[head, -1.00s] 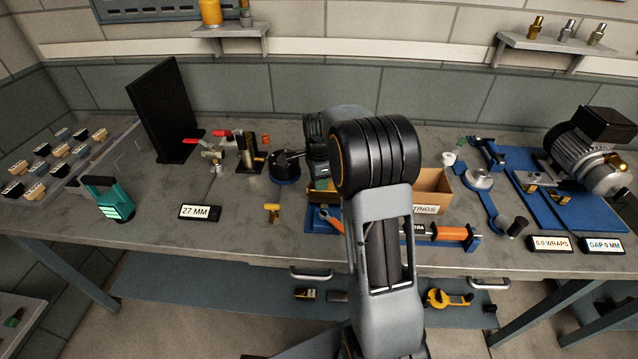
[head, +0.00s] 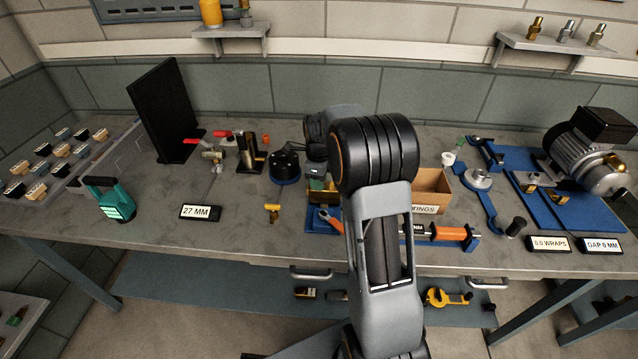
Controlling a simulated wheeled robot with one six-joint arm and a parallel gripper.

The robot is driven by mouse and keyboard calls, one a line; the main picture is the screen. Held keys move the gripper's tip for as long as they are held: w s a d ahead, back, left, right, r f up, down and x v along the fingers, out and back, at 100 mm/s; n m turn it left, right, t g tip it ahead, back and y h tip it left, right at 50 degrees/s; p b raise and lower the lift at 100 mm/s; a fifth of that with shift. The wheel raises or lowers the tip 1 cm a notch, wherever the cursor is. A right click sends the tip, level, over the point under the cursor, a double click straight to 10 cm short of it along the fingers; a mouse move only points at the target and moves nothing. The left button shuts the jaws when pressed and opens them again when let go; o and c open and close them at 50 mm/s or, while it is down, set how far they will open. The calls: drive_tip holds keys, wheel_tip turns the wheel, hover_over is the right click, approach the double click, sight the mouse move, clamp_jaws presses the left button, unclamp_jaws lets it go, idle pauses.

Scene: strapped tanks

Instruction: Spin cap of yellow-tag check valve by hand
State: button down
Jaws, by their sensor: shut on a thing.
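My gripper (head: 318,178) points down behind my own arm. Its grey body shows left of the large black joint, and its fingertips are mostly hidden. It is shut at a brass part (head: 318,190) that stands over a blue base (head: 318,225); I cannot make out the cap or its exact contact with the fingers. A small brass fitting with a yellow top (head: 272,210) stands apart on the bench in front left. No yellow tag on the part under my gripper can be made out.
A black round device on a blue foot (head: 285,167) stands just left of my gripper. A cardboard box (head: 432,185) is to the right. The 27 MM display (head: 200,212) and a teal device (head: 113,202) stand left. The front-left bench (head: 160,235) is mostly clear.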

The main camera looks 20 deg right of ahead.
drive_tip(key=m, duration=0.3)
drive_tip(key=shift+m, duration=0.3)
drive_tip(key=m, duration=0.4)
drive_tip(key=shift+p, duration=0.3)
drive_tip(key=c, duration=0.7)
unclamp_jaws()
drive_tip(key=shift+r, duration=0.1)
